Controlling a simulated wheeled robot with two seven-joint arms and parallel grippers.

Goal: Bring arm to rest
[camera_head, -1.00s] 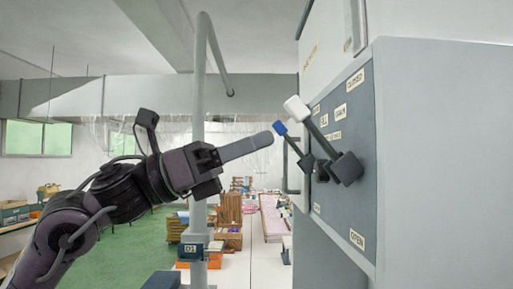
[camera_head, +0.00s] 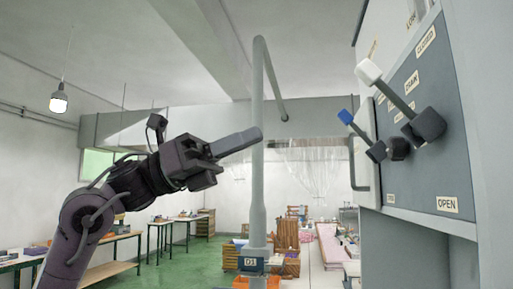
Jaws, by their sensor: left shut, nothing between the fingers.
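My left arm comes in from the lower left, bent at the elbow and raised. My left gripper (camera_head: 238,143) points right and slightly up, with its fingers together and nothing held. Its tip overlaps the grey vertical pipe in the picture; I cannot tell how far apart they are in depth. A lever with a white knob (camera_head: 369,72) and a lever with a blue knob (camera_head: 345,116) stand out from a dark panel (camera_head: 440,150) at the right, clear of the gripper. My right gripper is not in view.
The panel is on a large grey cabinet (camera_head: 490,150) at the right. Work tables (camera_head: 120,240) line the left wall. Wooden crates (camera_head: 287,235) stand beyond the pipe. Green floor is clear between.

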